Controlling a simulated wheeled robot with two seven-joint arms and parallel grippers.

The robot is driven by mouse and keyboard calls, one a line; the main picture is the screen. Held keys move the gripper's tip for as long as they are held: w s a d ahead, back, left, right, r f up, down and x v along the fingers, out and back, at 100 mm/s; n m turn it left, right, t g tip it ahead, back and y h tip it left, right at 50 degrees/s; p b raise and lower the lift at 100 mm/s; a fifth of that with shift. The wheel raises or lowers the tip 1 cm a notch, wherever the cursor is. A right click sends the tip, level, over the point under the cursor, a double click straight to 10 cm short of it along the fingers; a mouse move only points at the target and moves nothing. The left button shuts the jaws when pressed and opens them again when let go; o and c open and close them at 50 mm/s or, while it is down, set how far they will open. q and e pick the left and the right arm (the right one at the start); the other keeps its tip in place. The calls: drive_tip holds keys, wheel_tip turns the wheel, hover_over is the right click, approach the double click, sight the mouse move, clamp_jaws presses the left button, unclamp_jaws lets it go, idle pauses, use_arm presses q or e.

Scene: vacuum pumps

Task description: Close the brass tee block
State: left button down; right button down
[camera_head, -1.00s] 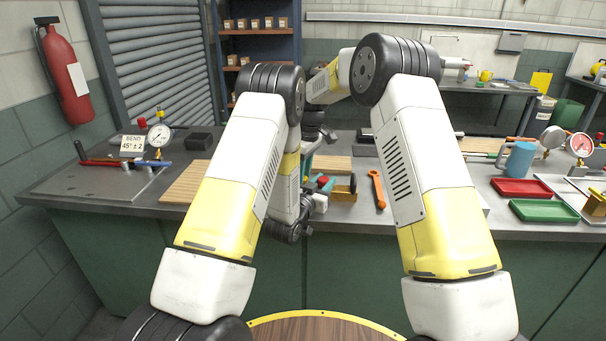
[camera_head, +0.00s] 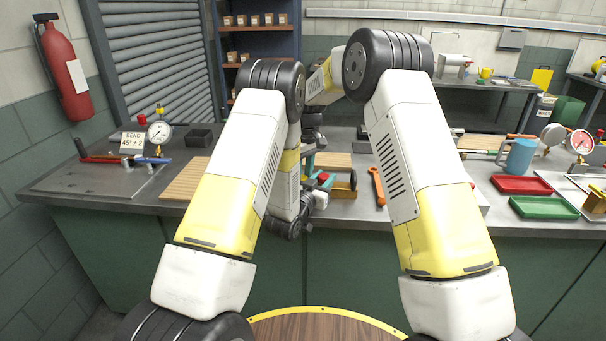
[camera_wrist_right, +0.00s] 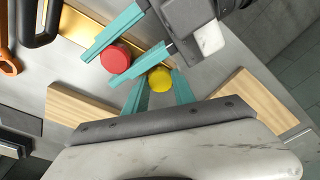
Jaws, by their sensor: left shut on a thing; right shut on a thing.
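The brass tee block (camera_head: 343,194) lies on the bench, partly hidden behind my left arm. Its gold-coloured face (camera_wrist_right: 88,24) shows at the top left of the right wrist view, running under the fingers. My left gripper (camera_wrist_right: 122,52) comes in from the top of that view with teal fingers on either side of a round red knob (camera_wrist_right: 115,58). My right gripper (camera_wrist_right: 159,90) reaches up from the bottom, its teal fingers shut on a round yellow knob (camera_wrist_right: 159,77). The two grippers are close together. The finger contacts underneath are hidden.
An orange wrench (camera_head: 377,186) lies right of the block. Wooden boards (camera_wrist_right: 82,104) lie near the grippers. A red tray (camera_head: 521,185), green tray (camera_head: 543,207) and blue mug (camera_head: 518,157) stand at right. A pressure gauge (camera_head: 159,133) stands at left.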

drive_tip(key=shift+m, duration=1.2)
drive_tip(key=c, duration=1)
unclamp_jaws()
drive_tip(key=shift+c, duration=0.2)
drive_tip(key=shift+r, duration=2.3)
drive_tip(key=shift+c, duration=0.2)
